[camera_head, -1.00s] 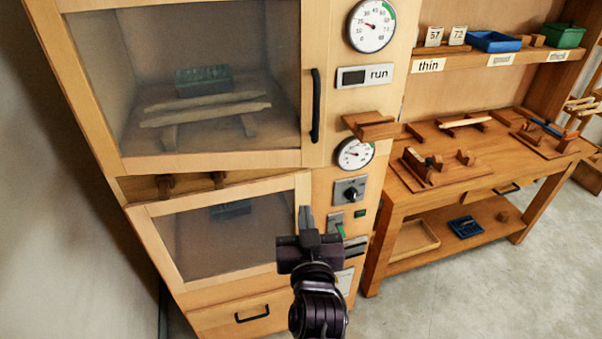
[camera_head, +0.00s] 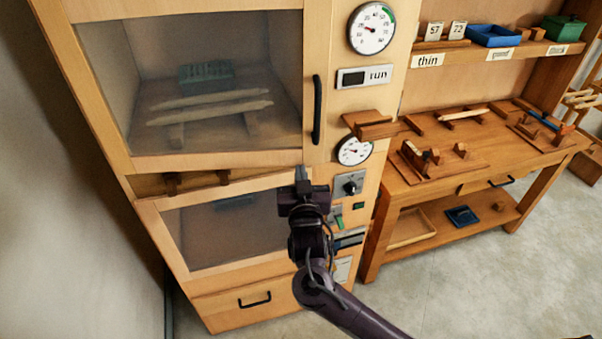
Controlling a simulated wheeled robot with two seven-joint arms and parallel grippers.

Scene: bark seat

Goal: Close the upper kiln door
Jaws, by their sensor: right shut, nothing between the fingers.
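The kiln's upper door (camera_head: 222,161) has a pale wood frame around a large glass pane and fills the upper left. Its black vertical bar handle (camera_head: 317,110) is on the right side. The door looks close to its frame; I cannot tell whether it is fully shut. My right gripper (camera_head: 302,175) is shut and empty, pointing up just below the door's lower right corner and in front of the lower door's upper right corner. It appears apart from the handle; contact with the wood cannot be told. My left gripper is not in view.
The lower glass door (camera_head: 220,263) and a drawer with a black handle (camera_head: 254,299) are below. A control panel with gauges (camera_head: 372,28) and a wooden bracket (camera_head: 370,127) stands right of the handle. A workbench (camera_head: 440,190) is further right, with open floor in front.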

